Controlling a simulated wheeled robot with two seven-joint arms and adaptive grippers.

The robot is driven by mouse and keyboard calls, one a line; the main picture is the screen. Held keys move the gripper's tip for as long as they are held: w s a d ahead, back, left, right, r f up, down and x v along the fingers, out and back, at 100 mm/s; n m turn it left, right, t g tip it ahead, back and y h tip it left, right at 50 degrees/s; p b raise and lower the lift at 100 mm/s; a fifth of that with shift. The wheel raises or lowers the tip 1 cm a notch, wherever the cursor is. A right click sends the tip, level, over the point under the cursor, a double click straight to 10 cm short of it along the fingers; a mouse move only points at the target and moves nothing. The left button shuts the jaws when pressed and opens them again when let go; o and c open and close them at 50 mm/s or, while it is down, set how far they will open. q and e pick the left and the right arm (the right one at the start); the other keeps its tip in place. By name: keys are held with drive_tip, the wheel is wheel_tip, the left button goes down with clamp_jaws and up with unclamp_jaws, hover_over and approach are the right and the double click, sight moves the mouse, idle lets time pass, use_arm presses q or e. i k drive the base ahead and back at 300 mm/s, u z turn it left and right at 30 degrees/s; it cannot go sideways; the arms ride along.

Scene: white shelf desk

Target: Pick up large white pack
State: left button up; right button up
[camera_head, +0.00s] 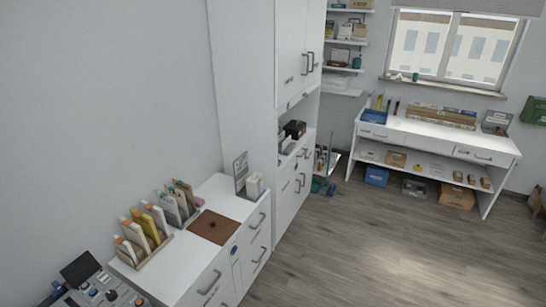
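I cannot tell for sure which thing is the large white pack. Several slim white and yellow packs (140,235) stand upright in a wooden holder on the near left of the same top. Neither of my grippers is in view.
A brown square mat (214,227) lies on the cabinet top. A second holder (177,203) stands beside it. A control panel (88,290) is at lower left. A tall white cabinet (245,90) stands behind. A white shelf desk (440,134) stands under the window; the floor between is clear.

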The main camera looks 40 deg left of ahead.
sight(159, 218)
drive_tip(key=u, duration=0.05)
drive_tip(key=i, duration=1.8)
drive_tip(key=u, duration=1)
drive_tip(key=i, duration=1.05)
drive_tip(key=u, duration=1)
